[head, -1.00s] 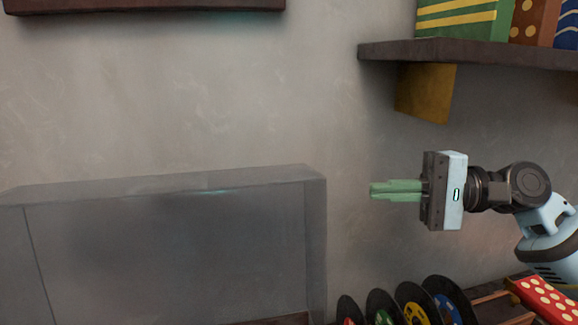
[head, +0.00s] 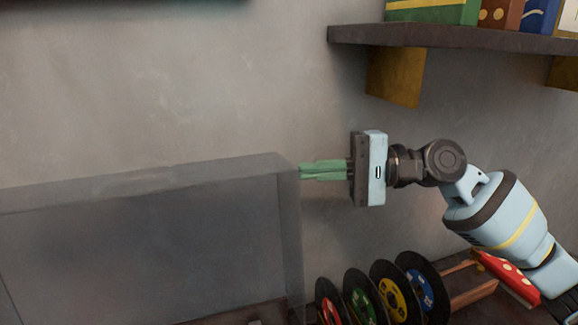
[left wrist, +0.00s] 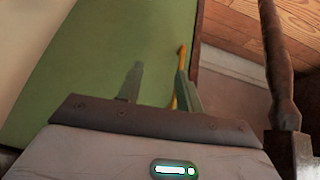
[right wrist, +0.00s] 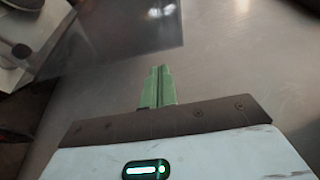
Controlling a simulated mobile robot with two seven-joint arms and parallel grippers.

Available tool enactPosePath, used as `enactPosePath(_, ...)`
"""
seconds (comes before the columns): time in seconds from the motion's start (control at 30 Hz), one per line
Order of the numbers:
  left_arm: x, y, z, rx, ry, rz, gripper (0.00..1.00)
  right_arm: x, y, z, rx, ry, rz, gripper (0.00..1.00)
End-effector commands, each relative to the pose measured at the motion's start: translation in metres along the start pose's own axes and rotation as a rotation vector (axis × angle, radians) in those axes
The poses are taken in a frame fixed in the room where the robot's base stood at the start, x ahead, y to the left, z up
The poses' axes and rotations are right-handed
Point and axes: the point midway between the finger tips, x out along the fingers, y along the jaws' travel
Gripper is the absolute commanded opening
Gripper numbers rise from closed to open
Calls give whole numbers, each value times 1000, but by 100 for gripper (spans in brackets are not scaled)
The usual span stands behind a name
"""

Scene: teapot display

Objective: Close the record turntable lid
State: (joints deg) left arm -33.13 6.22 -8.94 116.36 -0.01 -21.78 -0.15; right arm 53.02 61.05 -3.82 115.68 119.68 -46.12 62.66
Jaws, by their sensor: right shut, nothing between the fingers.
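The turntable lid (head: 140,240) is a clear, greyish box standing raised at the left of the head view. Its corner also shows in the right wrist view (right wrist: 125,35). My right gripper (head: 303,171) is shut and empty, pointing left. In the head view its green fingertips meet the lid's upper right edge; I cannot tell whether they touch it. In the right wrist view the fingertips (right wrist: 158,70) are just short of the lid's edge. The turntable's base is mostly out of the head view. My left gripper (left wrist: 160,78) is open, away from the lid, over a green surface.
Several records (head: 360,295) stand in a wooden rack (head: 470,290) below my right arm. A red dotted box (head: 510,278) lies beside them. A dark shelf (head: 450,42) with coloured boxes hangs above. The wall behind (head: 200,80) is bare.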

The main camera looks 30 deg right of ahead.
Motion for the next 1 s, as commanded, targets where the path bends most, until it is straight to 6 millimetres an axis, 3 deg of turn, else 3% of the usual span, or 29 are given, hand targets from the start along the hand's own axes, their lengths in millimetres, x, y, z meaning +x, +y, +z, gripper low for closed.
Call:
enactPosePath(0.4,-7,0,-7,1,7,-2,36,42,-1,0,1,0,-2,0)
enactPosePath(1.0,-9,1,-9,-1,12,-2,36,47,0,1,-3,0,-1,0)
